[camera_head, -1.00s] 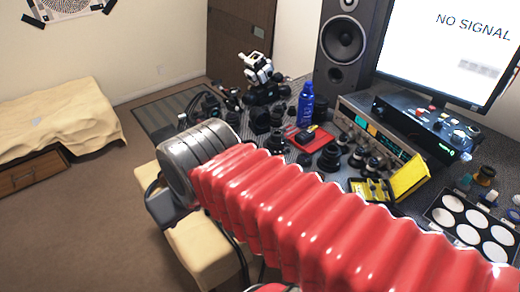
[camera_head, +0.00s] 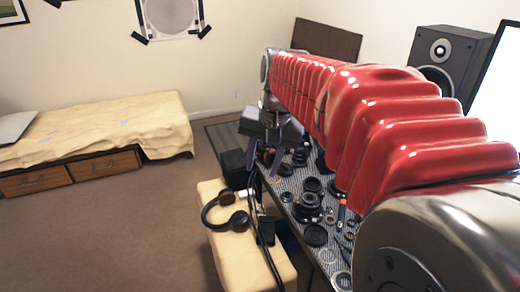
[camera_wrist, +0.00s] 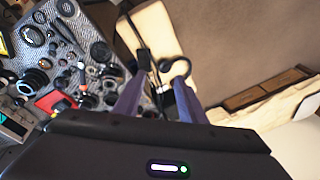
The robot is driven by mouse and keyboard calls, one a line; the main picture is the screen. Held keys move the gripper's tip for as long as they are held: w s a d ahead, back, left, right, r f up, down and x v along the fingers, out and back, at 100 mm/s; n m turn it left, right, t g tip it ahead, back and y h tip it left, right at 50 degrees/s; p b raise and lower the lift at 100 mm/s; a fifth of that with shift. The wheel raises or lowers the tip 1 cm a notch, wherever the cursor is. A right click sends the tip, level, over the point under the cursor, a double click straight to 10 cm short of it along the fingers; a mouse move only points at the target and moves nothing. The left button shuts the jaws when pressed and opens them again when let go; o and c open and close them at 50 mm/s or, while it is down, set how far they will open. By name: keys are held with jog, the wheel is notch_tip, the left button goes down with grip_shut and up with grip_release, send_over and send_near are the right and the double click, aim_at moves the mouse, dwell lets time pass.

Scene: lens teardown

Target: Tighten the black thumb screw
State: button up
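My gripper (camera_head: 263,160) hangs over the far left end of the desk in the head view, fingers pointing down. In the wrist view its two purple fingers (camera_wrist: 160,88) are spread apart, with nothing held between them. Many small black lens parts lie on the grey patterned desk, among them a stack of dark rings (camera_head: 309,204) in the head view and a black round part (camera_wrist: 100,52) in the wrist view. I cannot pick out the black thumb screw among them; it is too small or hidden. My arm covers much of the desk in the head view.
A cream bench (camera_head: 270,262) beside the desk bears black headphones (camera_head: 238,221) and cables. A speaker (camera_head: 447,65) stands at the right. A red tray (camera_wrist: 55,101) lies on the desk in the wrist view. A bed (camera_head: 90,125) stands at left; the carpet between is clear.

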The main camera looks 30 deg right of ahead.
jog(key=w+d+f+m, duration=0.1)
jog(key=w+d+m, duration=0.2)
jog(key=w+d, duration=0.35)
jog(key=m+g+y, duration=0.2)
jog(key=m+y, duration=0.1)
jog(key=m, duration=0.4)
send_over(322, 193)
jog(key=a, duration=0.3)
notch_tip(322, 193, down, 9)
jog(key=s+d+f+m, duration=0.2)
jog(key=d+f+m, duration=0.1)
jog(key=d+f, duration=0.3)
jog(key=d, duration=0.2)
jog(key=shift+d+f+t+y, duration=0.2)
jog(key=shift+d+t+y, duration=0.1)
jog(key=shift+d+y, duration=0.1)
jog(key=x, duration=1.4)
jog(key=shift+r, duration=0.1)
grip_shut()
